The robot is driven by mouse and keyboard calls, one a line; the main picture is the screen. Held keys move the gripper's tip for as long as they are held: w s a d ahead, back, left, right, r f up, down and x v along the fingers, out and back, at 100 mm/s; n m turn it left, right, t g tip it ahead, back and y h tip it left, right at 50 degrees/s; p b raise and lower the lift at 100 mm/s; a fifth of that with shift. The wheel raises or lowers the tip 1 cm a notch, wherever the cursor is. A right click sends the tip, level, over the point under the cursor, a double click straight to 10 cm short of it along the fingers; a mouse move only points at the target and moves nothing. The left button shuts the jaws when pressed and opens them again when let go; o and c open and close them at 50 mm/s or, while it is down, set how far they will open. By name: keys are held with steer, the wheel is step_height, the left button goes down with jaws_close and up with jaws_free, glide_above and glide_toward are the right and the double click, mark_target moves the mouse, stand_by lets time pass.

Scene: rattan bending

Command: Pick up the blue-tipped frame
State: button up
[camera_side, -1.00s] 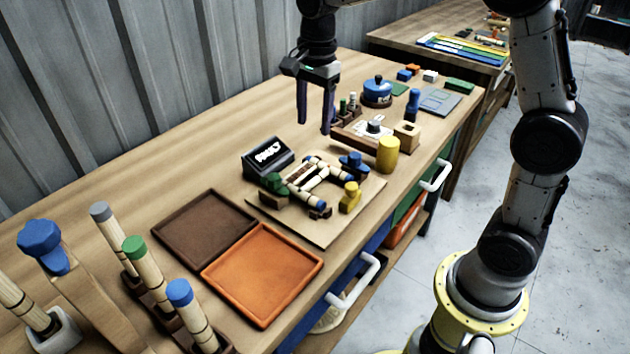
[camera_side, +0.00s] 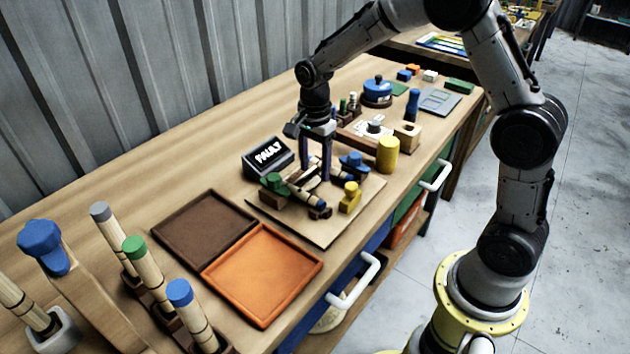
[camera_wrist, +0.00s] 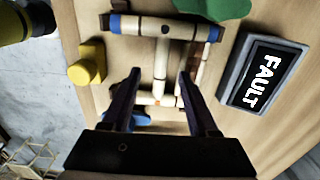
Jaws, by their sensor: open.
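The blue-tipped frame (camera_side: 308,195) lies on the wooden board (camera_side: 302,228) in the side view, partly hidden by my gripper. In the wrist view the frame (camera_wrist: 160,28) has a pale cane crossbar with blue ends and dark bands, and a cane stem running toward my gripper. My gripper (camera_side: 318,172) is open, pointing down over the frame, with one finger on each side of the stem in the wrist view (camera_wrist: 159,74). I cannot tell whether the fingers touch the cane.
A FAULT display (camera_side: 267,158) stands close on the left. A green clamp (camera_side: 274,182), a yellow clamp (camera_side: 350,197) and a blue clamp (camera_side: 354,162) surround the frame. A yellow cylinder (camera_side: 388,155) is to the right. The brown tray (camera_side: 200,232) and orange tray (camera_side: 262,276) are empty.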

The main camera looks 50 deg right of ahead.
mark_target(315, 178)
steer(key=shift+d+f, duration=0.1)
steer(key=shift+f, duration=1.45)
steer(key=shift+w, duration=0.1)
jaws_close()
